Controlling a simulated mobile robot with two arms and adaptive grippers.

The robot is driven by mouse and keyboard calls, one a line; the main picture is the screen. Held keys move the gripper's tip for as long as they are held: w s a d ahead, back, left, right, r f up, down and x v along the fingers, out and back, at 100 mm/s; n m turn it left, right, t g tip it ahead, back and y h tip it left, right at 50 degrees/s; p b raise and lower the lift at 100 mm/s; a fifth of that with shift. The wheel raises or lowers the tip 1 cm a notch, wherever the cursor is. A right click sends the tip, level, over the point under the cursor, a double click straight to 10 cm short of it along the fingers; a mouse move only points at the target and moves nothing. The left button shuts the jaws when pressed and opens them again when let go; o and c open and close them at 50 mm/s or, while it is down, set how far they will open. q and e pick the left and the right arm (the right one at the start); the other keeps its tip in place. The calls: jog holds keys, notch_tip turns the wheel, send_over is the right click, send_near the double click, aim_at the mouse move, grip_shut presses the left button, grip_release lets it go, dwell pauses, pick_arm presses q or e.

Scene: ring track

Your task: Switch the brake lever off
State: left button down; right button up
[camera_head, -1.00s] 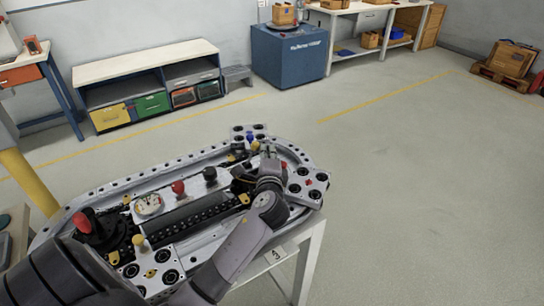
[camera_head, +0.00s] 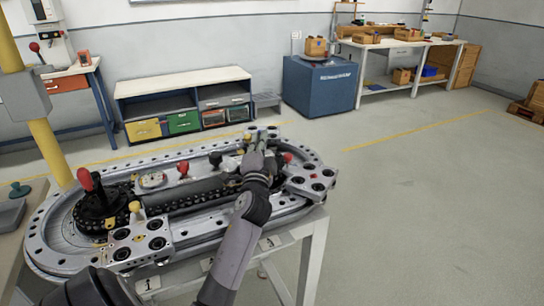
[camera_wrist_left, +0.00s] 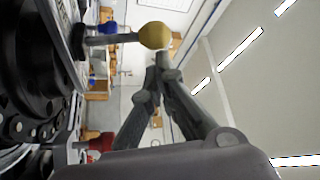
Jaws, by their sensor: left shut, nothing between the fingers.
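The ring track (camera_head: 60,245) is a grey oval with several levers and knobs; which one is the brake lever is not marked. A large red-knobbed lever (camera_head: 86,180) stands at its left end. A smaller red knob (camera_head: 183,168) and a black knob (camera_head: 215,158) stand in the middle. Another red knob (camera_head: 287,158) is right of my left gripper (camera_head: 257,142), which is over the far right part of the track. In the left wrist view, my shut, empty fingers (camera_wrist_left: 161,62) point just below a yellow ball knob (camera_wrist_left: 154,36) on a metal rod, apparently apart from it. My right gripper is out of view.
A blue cabinet (camera_head: 320,85) and a low shelf (camera_head: 185,80) stand beyond the track along the wall. A yellow post (camera_head: 52,152) rises at the left. The floor (camera_head: 420,220) right of the track is clear.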

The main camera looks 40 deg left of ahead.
pick_arm(q)
jog(key=shift+s+a, duration=0.45)
jog(key=shift+s, duration=0.35)
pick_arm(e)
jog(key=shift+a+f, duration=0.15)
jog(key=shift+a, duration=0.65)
pick_arm(q)
jog(key=shift+s, duration=0.1)
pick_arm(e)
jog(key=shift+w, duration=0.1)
pick_arm(q)
jog(key=v, duration=1.2)
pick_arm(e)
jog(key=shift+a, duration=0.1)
pick_arm(q)
jog(key=shift+f, duration=0.15)
